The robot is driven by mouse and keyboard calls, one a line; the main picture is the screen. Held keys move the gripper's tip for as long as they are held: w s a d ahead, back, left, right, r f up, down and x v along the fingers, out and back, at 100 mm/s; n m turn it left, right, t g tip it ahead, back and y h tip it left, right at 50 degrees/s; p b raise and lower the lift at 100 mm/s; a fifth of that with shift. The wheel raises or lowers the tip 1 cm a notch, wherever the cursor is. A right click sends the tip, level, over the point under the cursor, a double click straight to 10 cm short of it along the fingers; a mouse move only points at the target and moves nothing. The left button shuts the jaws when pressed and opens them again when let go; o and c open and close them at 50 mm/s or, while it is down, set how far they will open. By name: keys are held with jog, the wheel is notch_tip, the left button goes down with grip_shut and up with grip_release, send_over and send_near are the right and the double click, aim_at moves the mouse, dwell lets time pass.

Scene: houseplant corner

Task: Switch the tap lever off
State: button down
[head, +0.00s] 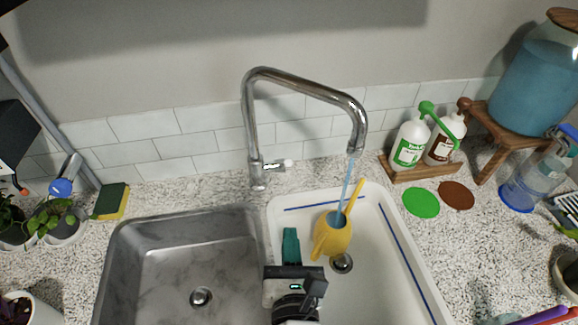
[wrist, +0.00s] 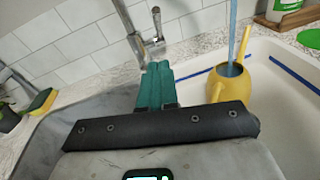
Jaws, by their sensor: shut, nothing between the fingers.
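The chrome tap (head: 250,125) stands behind the two sinks, its spout arching to the right. Its short lever (head: 278,165) sticks out to the right low on the column; in the wrist view the lever (wrist: 157,22) shows just beyond my fingertips. Blue water (head: 347,185) runs from the spout into a yellow watering can (head: 331,238) in the white sink. My gripper (head: 291,232), with teal fingers, is shut and empty, over the sink left of the can. In the wrist view its fingertips (wrist: 155,66) point toward the tap base, seemingly apart from the lever.
The steel sink (head: 150,260) is empty at left; the white sink (head: 400,255) has a drain. A sponge (head: 111,201) and plants stand at left. Two pump bottles (head: 410,142), green and brown discs and a blue-liquid jar (head: 540,85) on a wooden stand are at right.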

jog(key=shift+w, duration=0.1)
send_near(282, 165)
jog(key=f, duration=0.1)
jog(key=shift+w+d+r+p, duration=0.1)
jog(key=shift+w+r+p, duration=0.3)
jog(key=shift+w, duration=0.2)
jog(key=shift+w+d+r+p, duration=0.15)
jog(key=shift+w+r+p, duration=0.25)
jog(key=shift+w, duration=0.2)
jog(key=shift+w+d+r+p, duration=0.1)
jog(key=shift+w+r+p, duration=0.2)
jog(key=shift+w+p, duration=0.25)
jog(key=shift+w+a, duration=0.1)
